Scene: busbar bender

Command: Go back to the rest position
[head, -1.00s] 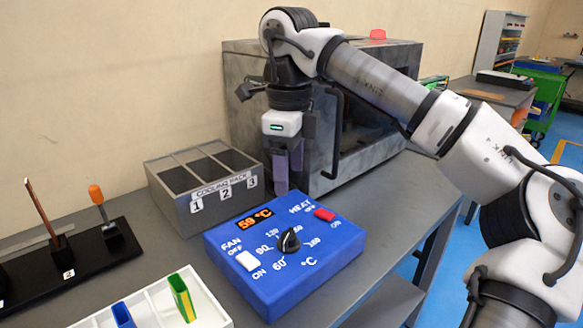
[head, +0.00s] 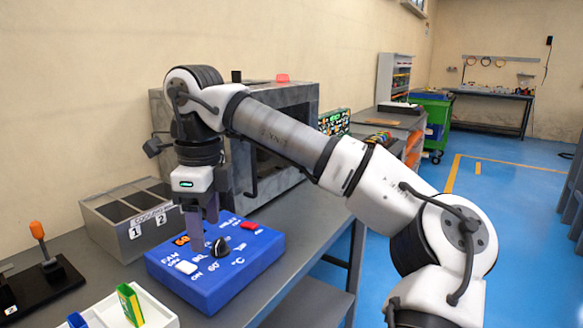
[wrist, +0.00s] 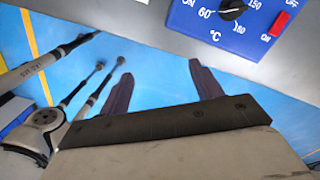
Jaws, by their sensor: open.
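My gripper (head: 204,232) points downward at the end of my bent arm, with two dark purple fingers apart and nothing between them. In the head view the fingers overlap the back left part of the blue control box (head: 232,276); touching cannot be told. In the wrist view my gripper (wrist: 158,72) has blue floor (wrist: 160,85) behind its parted fingers, and the control box (wrist: 225,22) is at the upper right, apart from them. The box has a black knob (head: 221,248), a white fan switch (head: 186,267) and a red heat switch (head: 250,225). Its display is partly hidden.
A grey cooling rack (head: 105,240) stands left of the control box. A grey oven (head: 268,97) is behind my arm. A white tray (head: 160,315) and a black stand (head: 62,290) are at lower left. Blue floor (head: 510,215) lies open at right.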

